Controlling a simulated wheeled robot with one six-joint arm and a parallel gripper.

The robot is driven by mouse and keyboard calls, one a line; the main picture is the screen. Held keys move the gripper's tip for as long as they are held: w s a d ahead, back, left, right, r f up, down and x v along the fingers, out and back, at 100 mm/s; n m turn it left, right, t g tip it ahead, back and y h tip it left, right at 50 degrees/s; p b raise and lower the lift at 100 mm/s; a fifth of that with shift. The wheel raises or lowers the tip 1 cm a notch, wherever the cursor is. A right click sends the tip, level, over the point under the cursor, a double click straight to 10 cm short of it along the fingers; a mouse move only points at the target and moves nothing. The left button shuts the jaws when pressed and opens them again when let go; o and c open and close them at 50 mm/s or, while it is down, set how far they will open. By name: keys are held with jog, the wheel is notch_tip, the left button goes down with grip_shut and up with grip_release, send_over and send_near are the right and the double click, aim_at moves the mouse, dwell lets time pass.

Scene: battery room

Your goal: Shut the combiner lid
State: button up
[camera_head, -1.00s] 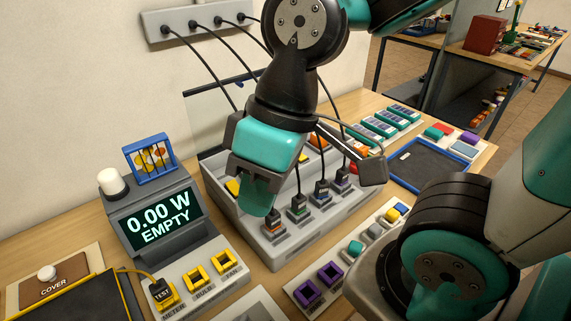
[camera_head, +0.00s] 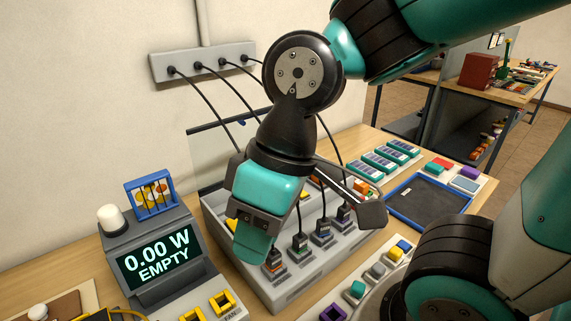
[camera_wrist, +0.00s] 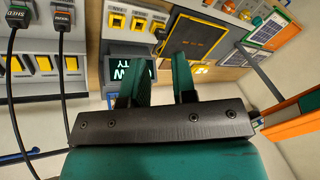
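The combiner (camera_head: 296,286) is a light grey box on the bench, with several black cables plugged into its front row. Its lid (camera_head: 209,150) appears as a clear panel standing raised behind the box, with a dark top edge and a small blue piece on it. My arm hides much of the lid. My gripper (camera_head: 252,245) hangs over the left part of the combiner, in front of the lid. In the wrist view my gripper (camera_wrist: 164,78) has its two teal fingers apart with nothing between them.
A meter display (camera_head: 157,253) reading "0.00 W EMPTY" stands left of the combiner. A grey socket strip (camera_head: 205,62) on the wall feeds the cables. A blue-rimmed tray (camera_head: 392,208) lies to the right. Yellow sockets (camera_head: 221,302) sit at the front.

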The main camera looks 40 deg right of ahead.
jog(key=w+d+r+m+t+h+p, duration=0.1)
jog(key=w+d+r+m+h+p, duration=0.35)
jog(key=w, duration=0.75)
jog(key=w+d+r+m+h+p, duration=0.1)
jog(key=w+d+r+m+p, duration=0.35)
jog(key=w, duration=0.85)
jog(key=w+d+r+m+t+h+p, duration=0.15)
jog(key=w+d+r+m, duration=0.35)
jog(key=w+m, duration=0.5)
jog(key=w+d+f+m, duration=0.2)
jog(key=f, duration=0.1)
jog(key=w+d+f+m+g+h+b, duration=0.1)
jog(key=w+d+f+m, duration=0.1)
jog(key=f, duration=0.1)
jog(key=w+d+f+m+b, duration=0.1)
jog(key=w+d+f, duration=0.1)
jog(key=d+f, duration=0.1)
jog(key=shift+w+f+m+g+h, duration=0.35)
jog(key=shift+w+f+m+h, duration=0.05)
jog(key=shift+f, duration=0.15)
jog(key=p+x, duration=0.1)
jog(key=x, duration=0.7)
jog(key=shift+d+f+p, duration=0.1)
jog(key=shift+f+p, duration=0.05)
jog(key=shift+p, duration=0.25)
grip_shut()
